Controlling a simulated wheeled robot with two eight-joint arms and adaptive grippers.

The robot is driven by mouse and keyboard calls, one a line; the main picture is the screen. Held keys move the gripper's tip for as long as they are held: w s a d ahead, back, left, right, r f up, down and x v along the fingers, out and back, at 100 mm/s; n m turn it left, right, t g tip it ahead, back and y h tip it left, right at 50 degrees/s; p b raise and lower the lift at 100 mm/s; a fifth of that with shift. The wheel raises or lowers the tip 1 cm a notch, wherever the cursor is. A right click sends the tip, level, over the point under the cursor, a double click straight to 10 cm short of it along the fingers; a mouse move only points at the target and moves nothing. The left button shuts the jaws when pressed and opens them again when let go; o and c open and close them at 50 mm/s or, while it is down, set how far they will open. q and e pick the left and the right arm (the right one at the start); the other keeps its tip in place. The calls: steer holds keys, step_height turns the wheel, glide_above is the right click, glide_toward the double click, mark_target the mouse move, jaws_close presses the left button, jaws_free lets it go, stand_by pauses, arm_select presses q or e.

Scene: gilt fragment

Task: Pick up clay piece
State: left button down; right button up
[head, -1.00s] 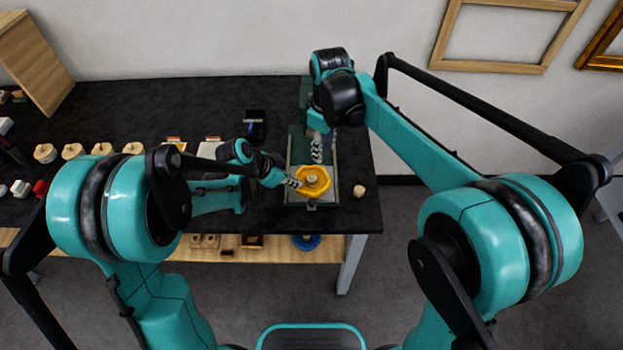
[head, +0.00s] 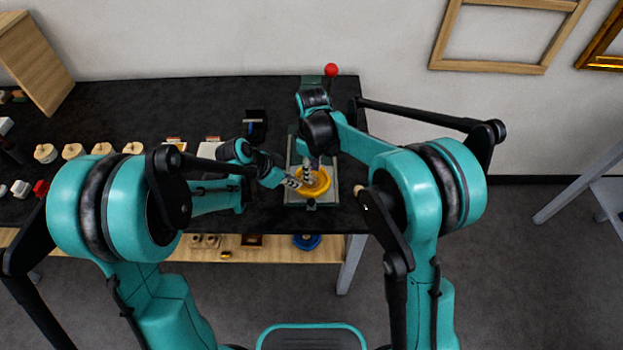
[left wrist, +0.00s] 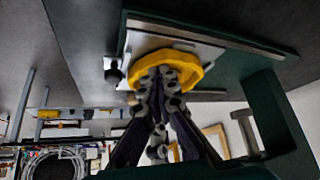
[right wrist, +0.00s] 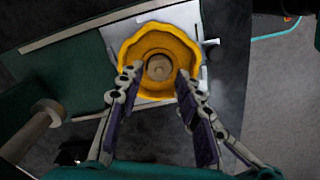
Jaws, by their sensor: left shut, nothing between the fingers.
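A yellow ring-shaped piece with a wavy rim (head: 325,186) lies on a pale plate in the green fixture. A small beige knob (right wrist: 159,68) stands in its centre. I cannot tell which of these is the clay piece. My right gripper (right wrist: 160,78) is open over the ring, its fingertips on either side of the knob; contact is unclear. It also shows in the head view (head: 307,172). My left gripper (head: 295,183) is shut and empty at the ring's left edge. In the left wrist view its tips (left wrist: 163,76) overlap the yellow rim (left wrist: 188,66).
The green fixture (left wrist: 270,110) surrounds the plate on the dark table. A red ball (head: 331,70) stands behind it. A small beige piece (head: 360,189) lies to the right, partly hidden by my right arm. Several round pieces (head: 73,151) stand at left.

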step_height(320, 180, down, 2)
steer(key=shift+f, duration=0.1)
steer(key=c, duration=0.7)
step_height(320, 180, up, 10)
stand_by(0.5)
